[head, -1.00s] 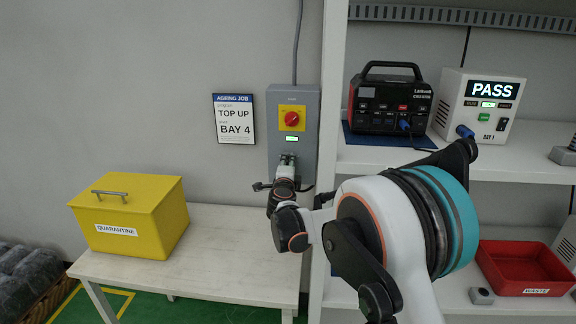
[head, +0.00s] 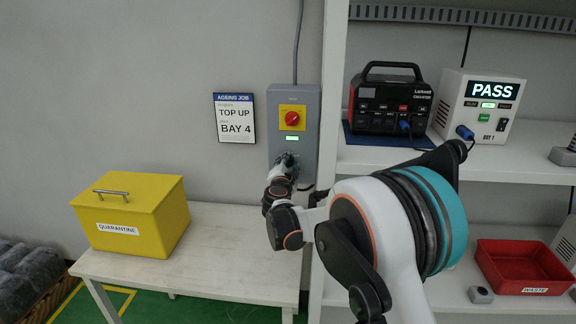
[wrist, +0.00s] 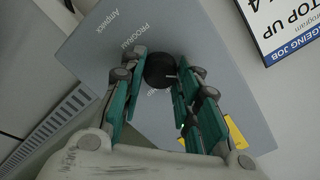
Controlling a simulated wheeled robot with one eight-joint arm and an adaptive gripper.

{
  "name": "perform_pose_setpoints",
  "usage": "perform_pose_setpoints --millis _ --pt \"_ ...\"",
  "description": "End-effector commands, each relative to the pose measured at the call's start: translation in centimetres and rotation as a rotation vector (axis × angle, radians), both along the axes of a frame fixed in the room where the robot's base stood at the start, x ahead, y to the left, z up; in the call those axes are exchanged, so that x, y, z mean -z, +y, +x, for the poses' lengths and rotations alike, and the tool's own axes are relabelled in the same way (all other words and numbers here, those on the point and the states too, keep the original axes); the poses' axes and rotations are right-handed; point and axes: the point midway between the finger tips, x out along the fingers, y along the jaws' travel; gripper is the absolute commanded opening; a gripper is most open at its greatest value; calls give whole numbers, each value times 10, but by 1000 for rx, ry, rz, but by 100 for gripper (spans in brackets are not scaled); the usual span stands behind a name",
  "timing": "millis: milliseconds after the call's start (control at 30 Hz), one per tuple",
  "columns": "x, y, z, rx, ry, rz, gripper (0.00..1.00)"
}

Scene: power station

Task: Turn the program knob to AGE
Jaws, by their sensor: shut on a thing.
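The program knob (wrist: 160,70) is a round black knob with a white mark on the grey control box (wrist: 205,50). The word PROGRAM is printed beside it in the wrist view; other lettering near it is partly hidden and too small to read. My gripper (wrist: 160,84) has its green-padded fingers on either side of the knob, shut on it. In the head view my gripper (head: 287,160) reaches the lower part of the control box (head: 310,98), hiding the knob. The knob's setting cannot be read.
A red rotary switch (head: 292,118) on a yellow plate and a lit green display (head: 292,138) sit above the knob. A job card (head: 235,118) reads TOP UP, BAY 4. A yellow quarantine box (head: 130,220) stands on the table (head: 225,255). Shelves stand right.

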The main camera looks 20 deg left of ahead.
Motion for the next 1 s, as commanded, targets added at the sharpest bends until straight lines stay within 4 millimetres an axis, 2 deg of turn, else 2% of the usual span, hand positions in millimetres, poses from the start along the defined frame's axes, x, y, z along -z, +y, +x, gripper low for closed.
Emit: perform_pose_setpoints --millis 567,600,667,1000 --pt "1 1 -1 -1 -7 -29 6" --pt "1 1 -1 -1 -7 -29 37" --pt "1 1 -1 -1 -6 -28 50" --pt "0 0 -1 -1 -6 -28 50"
